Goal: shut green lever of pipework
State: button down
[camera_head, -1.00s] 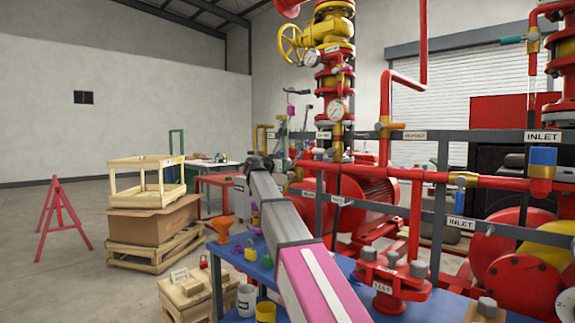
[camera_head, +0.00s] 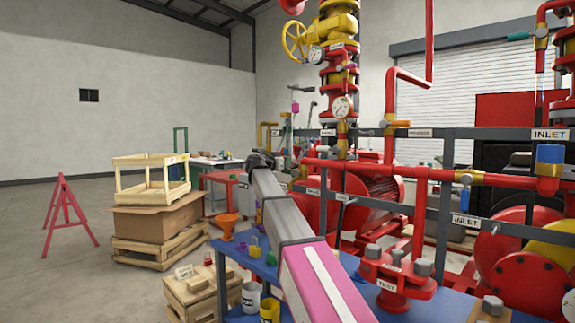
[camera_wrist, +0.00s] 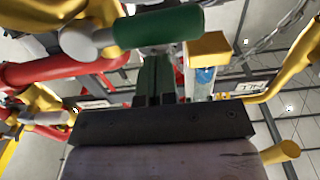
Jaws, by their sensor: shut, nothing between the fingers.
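In the wrist view a dark green lever grip (camera_wrist: 158,27) lies across the top, with a rounded grey end (camera_wrist: 80,42) at its left. My gripper (camera_wrist: 155,78) points up at it from below, its two dark fingers together and empty. The fingertips are close to the grip's underside; I cannot tell whether they touch. In the head view my gripper (camera_head: 262,158) is at the far end of my arm, beside the left end of the red pipework (camera_head: 400,172). The green lever there is too small or hidden to make out surely.
Yellow pipes (camera_wrist: 275,80) and red pipes (camera_wrist: 50,72) flank the gripper in the wrist view. In the head view a blue bench (camera_head: 345,262) with small items is below my arm. Stacked wooden crates (camera_head: 152,225) stand left. Open floor lies at the far left.

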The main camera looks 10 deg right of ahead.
jog(key=v, duration=0.8)
jog(key=shift+s+a, duration=0.2)
dwell(0.3)
